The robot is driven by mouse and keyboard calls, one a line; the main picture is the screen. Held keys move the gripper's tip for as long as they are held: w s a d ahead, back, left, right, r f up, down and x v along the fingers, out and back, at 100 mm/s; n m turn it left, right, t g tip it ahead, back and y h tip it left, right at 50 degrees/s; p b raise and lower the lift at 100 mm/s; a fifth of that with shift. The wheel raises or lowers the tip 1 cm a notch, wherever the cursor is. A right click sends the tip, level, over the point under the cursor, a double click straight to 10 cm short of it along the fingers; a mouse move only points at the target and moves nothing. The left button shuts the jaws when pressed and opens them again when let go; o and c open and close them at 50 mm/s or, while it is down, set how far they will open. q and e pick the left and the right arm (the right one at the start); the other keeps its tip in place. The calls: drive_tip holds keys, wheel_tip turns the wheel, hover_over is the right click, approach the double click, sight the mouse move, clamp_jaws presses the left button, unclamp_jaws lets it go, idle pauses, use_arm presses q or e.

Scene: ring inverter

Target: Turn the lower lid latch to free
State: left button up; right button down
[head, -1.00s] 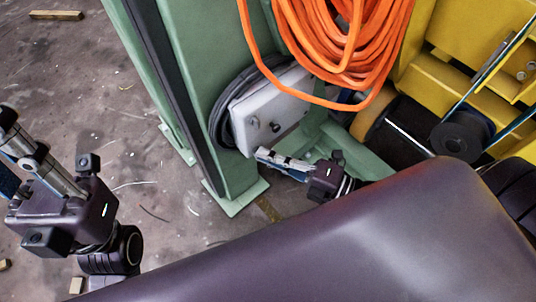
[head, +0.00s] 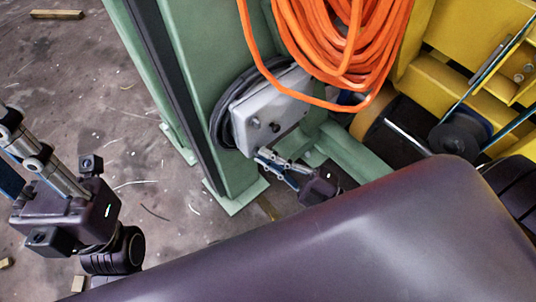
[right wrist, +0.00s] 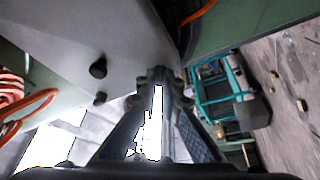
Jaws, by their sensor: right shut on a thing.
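The light grey inverter box (head: 268,108) is fixed to the green post, and two dark round knobs show on its face in the head view. In the right wrist view the box face (right wrist: 75,30) fills the upper left, with its dark knobs (right wrist: 98,68) left of the fingers. My right gripper (head: 262,158) is at the box's lower edge. Its fingertips (right wrist: 160,76) come together there, shut on what I take to be the lower lid latch, which they hide. My left gripper (head: 28,152) is at the left edge, its fingertips cut off by the frame.
Orange cable (head: 340,50) hangs in loops just above and right of the box. The green post (head: 195,60) stands left of it. Yellow machinery (head: 440,85) with a dark roller is on the right. Open floor (head: 80,90) lies to the left.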

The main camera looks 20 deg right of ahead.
drive_tip(key=m+t+h, duration=0.1)
drive_tip(key=m, duration=0.4)
drive_tip(key=m+t+h+p, duration=0.1)
drive_tip(key=m+t+h, duration=0.1)
drive_tip(key=m, duration=0.3)
drive_tip(key=m+t+h, duration=0.2)
drive_tip(key=m, duration=0.3)
drive_tip(key=shift+s+a+f+m, duration=0.2)
drive_tip(key=shift+a+f+m, duration=0.1)
drive_tip(key=shift+a, duration=0.1)
drive_tip(key=shift+p, duration=0.3)
drive_tip(key=c, duration=2.1)
unclamp_jaws()
drive_tip(key=v, duration=0.7)
drive_tip(key=shift+s, duration=0.2)
drive_tip(key=shift+d+f, duration=0.1)
drive_tip(key=shift+f, duration=0.05)
